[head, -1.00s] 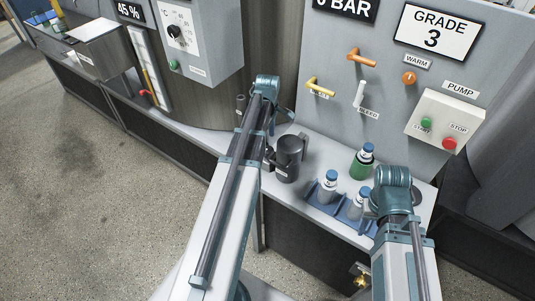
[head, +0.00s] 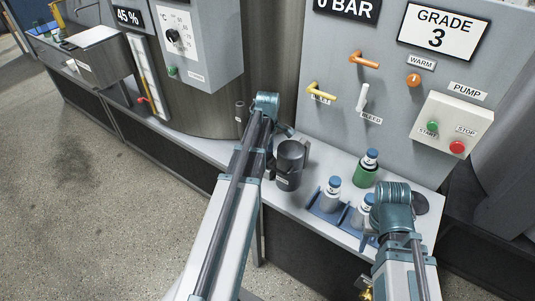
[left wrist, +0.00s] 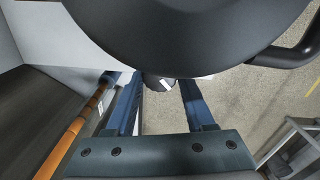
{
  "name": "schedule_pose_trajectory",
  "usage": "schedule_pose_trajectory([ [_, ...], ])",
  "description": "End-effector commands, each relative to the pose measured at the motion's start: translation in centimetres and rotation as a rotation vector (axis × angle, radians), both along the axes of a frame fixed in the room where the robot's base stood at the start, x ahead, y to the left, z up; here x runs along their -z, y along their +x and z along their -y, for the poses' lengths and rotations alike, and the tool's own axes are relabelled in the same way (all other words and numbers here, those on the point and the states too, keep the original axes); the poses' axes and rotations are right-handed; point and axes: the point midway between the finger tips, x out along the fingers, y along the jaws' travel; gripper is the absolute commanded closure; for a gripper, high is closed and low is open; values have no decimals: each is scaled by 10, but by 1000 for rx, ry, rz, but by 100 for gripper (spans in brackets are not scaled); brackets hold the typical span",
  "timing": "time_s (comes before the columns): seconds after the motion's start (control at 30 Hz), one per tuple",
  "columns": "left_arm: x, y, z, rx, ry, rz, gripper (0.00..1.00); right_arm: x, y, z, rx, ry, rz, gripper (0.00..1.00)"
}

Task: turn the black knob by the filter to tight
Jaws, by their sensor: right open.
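A small black knob-like part (left wrist: 160,84) with a white mark shows between my left gripper's fingers in the left wrist view. A large dark rounded body hides its upper side. My left gripper (left wrist: 163,92) has its two blue fingers apart; I cannot tell whether they touch the knob. In the head view my left arm hides most of that gripper, and a short dark cylinder (head: 240,112) stands just left of the wrist. I cannot make out the filter for certain. My right gripper (head: 369,240) is open, low over the bench by the bottle rack.
A dark grey jug (head: 289,163) stands right of my left wrist. A green bottle (head: 366,168) and white bottles (head: 331,195) in a blue rack (head: 326,212) stand further right. Levers (head: 363,59) and a pump box (head: 451,124) are on the panel behind.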

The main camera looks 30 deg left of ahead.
Motion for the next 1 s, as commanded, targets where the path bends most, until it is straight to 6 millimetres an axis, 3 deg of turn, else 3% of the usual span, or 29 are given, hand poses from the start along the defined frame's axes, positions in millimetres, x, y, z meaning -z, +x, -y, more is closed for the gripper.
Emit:
schedule_pose_trajectory([
  [0.03,0,0,0,0,0,0,75,0,0,0,0,0,0,50],
  [0.17,0,0,0,0,0,0,99,0,0,0,0,0,0,50],
  [0.2,0,0,0,0,0,0,100,0,0,0,0,0,0,50],
  [0.6,0,1,0,253,0,0,100,0,0,0,0,0,0,50],
  [0.97,0,1,0,280,0,0,100,0,0,0,0,0,0,50],
  [1.0,0,1,0,280,0,0,39,0,0,0,0,0,0,50],
])
